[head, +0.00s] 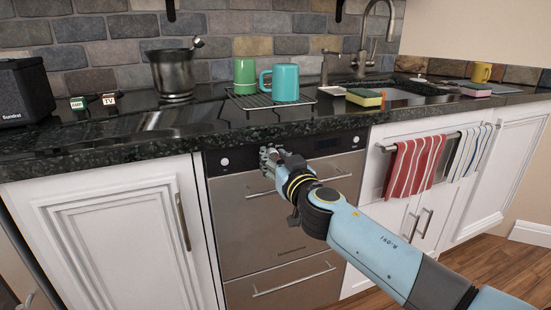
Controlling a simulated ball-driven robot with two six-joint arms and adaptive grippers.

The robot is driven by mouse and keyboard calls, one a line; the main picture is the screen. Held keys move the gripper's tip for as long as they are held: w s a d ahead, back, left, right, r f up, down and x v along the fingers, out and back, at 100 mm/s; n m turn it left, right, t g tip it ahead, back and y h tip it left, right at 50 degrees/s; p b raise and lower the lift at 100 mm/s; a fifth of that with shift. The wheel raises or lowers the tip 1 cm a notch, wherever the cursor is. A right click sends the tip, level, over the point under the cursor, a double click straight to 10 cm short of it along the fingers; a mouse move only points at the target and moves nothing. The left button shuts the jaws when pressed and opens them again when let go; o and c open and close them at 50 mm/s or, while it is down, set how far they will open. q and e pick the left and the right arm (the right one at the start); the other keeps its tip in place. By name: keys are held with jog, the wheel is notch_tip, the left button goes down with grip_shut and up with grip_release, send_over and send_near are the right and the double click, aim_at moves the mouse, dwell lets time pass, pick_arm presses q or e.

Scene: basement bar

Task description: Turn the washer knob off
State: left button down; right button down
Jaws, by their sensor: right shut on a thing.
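The washer (280,215) is a built-in unit with steel drawer fronts and a black control strip (315,144) under the counter. My right gripper (268,154) reaches in from the lower right and is at the control strip, left of its middle. It is shut on what appears to be the washer knob, which the fingers hide, so I cannot tell its turn. A small round light-coloured control (224,162) shows at the left of the strip, and another (356,140) at the right end. My left gripper is not in view.
The dark counter (130,142) overhangs just above the strip. On it are a wire rack (262,104) with a green cup (244,76) and a teal mug (285,82). Drawer handles (294,279) stick out below. Striped towels (413,164) hang at the right.

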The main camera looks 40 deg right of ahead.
jog(key=shift+n, duration=0.4)
jog(key=n+b, duration=0.1)
jog(key=n, duration=0.2)
jog(key=shift+f, duration=0.1)
jog(key=n, duration=0.4)
jog(key=shift+a+n+b, duration=0.15)
jog(key=shift+n+b, duration=0.15)
jog(key=shift+b, duration=0.05)
jog(key=n, duration=0.9)
jog(key=shift+f, duration=0.1)
jog(key=shift+n, duration=0.4)
jog(key=c, duration=1)
grip_release()
jog(key=shift+a, duration=0.1)
